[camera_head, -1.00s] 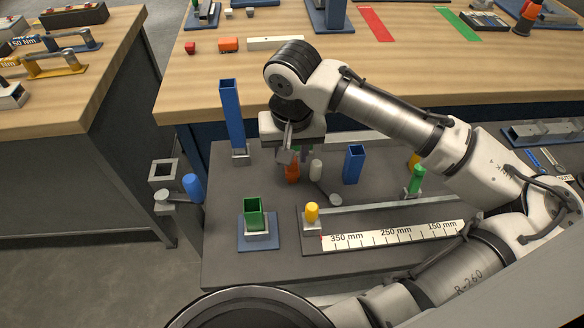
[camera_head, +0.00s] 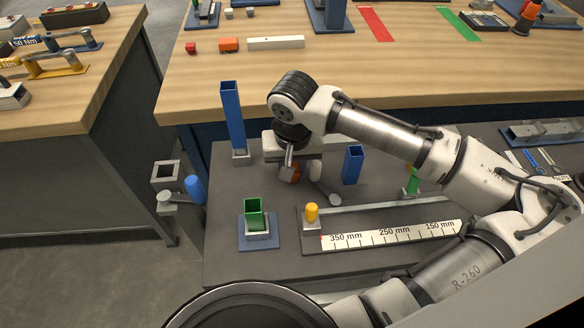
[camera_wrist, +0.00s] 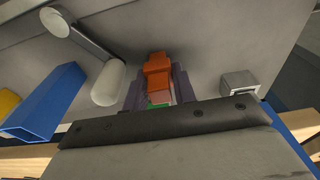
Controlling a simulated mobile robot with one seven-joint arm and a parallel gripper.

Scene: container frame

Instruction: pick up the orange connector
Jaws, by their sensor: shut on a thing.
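The orange connector (camera_wrist: 157,72) is a small stepped block. In the wrist view it sits between the two dark fingers of my gripper (camera_wrist: 158,88), which are shut on it. A small green patch shows at its near end. In the head view the orange connector (camera_head: 296,174) is mostly hidden by my gripper (camera_head: 290,174), low over the dark work plate. I cannot tell whether the connector still touches the plate.
A white cylinder (camera_wrist: 108,84) stands close beside the gripper. A blue rectangular tube (camera_head: 353,166) stands to the right, and a tall blue tube (camera_head: 232,118) to the left. A green box (camera_head: 253,213) and a ruler plate (camera_head: 390,234) lie nearer.

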